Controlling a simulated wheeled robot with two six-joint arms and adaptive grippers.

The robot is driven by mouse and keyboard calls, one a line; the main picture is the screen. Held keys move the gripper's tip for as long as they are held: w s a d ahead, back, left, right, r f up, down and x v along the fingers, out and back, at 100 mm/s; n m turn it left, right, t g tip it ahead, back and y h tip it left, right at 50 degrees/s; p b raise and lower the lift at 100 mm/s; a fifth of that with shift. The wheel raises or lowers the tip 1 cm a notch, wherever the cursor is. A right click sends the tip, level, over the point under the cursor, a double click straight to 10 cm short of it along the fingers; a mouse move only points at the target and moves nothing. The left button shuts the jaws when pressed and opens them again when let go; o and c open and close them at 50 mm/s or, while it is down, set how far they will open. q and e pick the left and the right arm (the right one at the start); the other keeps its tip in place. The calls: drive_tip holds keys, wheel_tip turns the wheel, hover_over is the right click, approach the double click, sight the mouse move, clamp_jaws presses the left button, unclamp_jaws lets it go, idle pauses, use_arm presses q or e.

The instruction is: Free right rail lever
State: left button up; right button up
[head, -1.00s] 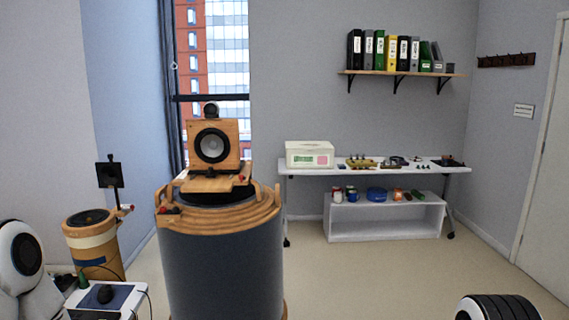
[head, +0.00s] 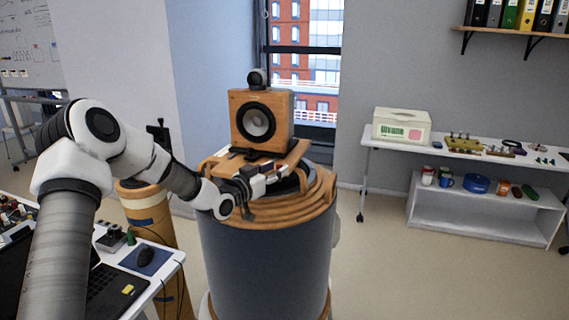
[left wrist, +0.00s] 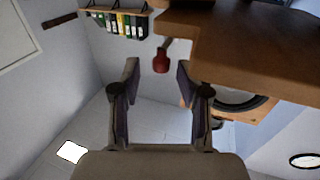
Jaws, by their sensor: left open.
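A red lever knob (left wrist: 161,61) on a short stem hangs beside the wooden platform (left wrist: 225,45) in the left wrist view. My left gripper (left wrist: 158,80) is open, with the knob in line with the gap, close to the fingertips; I cannot tell whether they touch it. In the head view, my left gripper (head: 262,180) is at the near side of the platform (head: 292,155), below the wooden speaker (head: 262,122). The gripper hides much of the platform's near edge, and the lever is hard to make out there. My right gripper is not in view.
The platform stands on a large dark drum (head: 265,260) with a stepped wooden rim (head: 315,200). A desk with a mouse (head: 146,256) and laptop is at lower left. A white table (head: 385,146) stands at the back right. The floor between is clear.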

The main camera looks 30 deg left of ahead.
sight(281, 165)
use_arm(q)
drive_tip(key=w, duration=0.3)
drive_tip(key=shift+d+f, duration=0.15)
drive_tip(key=shift+s, duration=0.25)
clamp_jaws()
